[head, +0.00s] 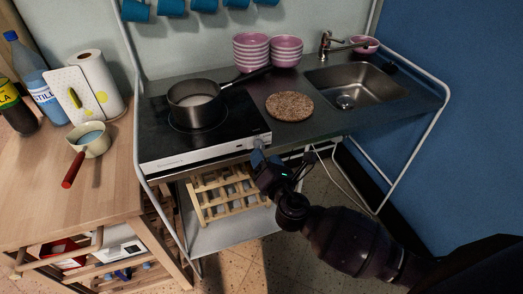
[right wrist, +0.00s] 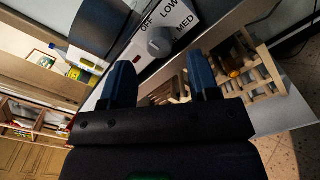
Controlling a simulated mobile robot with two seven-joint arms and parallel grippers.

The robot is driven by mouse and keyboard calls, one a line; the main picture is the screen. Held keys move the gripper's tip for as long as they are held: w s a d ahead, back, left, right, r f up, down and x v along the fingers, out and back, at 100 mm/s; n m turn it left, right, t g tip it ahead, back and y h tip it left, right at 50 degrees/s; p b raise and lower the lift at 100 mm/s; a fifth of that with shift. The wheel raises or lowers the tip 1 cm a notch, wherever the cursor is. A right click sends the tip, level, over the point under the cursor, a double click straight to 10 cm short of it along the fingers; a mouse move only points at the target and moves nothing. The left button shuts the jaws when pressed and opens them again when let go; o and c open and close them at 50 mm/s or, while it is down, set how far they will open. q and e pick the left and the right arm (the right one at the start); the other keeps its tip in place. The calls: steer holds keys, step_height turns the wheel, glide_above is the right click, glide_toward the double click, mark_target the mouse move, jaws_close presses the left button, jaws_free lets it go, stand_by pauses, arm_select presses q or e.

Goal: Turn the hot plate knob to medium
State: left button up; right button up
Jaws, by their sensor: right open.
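The hot plate (head: 160,140) is a black cooktop with a pale front panel, on the metal counter. Its round grey knob (right wrist: 160,42) shows in the right wrist view, with the labels OFF, LOW and MED around it. I cannot tell which label the knob points to. My right gripper (head: 259,159) is at the right end of the front panel in the head view, close to the knob. In the right wrist view its two blue fingers (right wrist: 161,78) are apart with nothing between them, and the knob lies just beyond their tips. My left gripper is not in view.
A dark pot (head: 198,116) sits on the hot plate. A cork trivet (head: 290,106) and a sink (head: 352,88) are to the right. A wooden rack (head: 228,205) stands below. A wooden table (head: 95,205) with a red-handled small pan is on the left.

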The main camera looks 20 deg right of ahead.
mark_target(259, 145)
steer(key=shift+w, duration=1.75)
steer(key=shift+c, duration=0.2)
steer(key=c, duration=0.9)
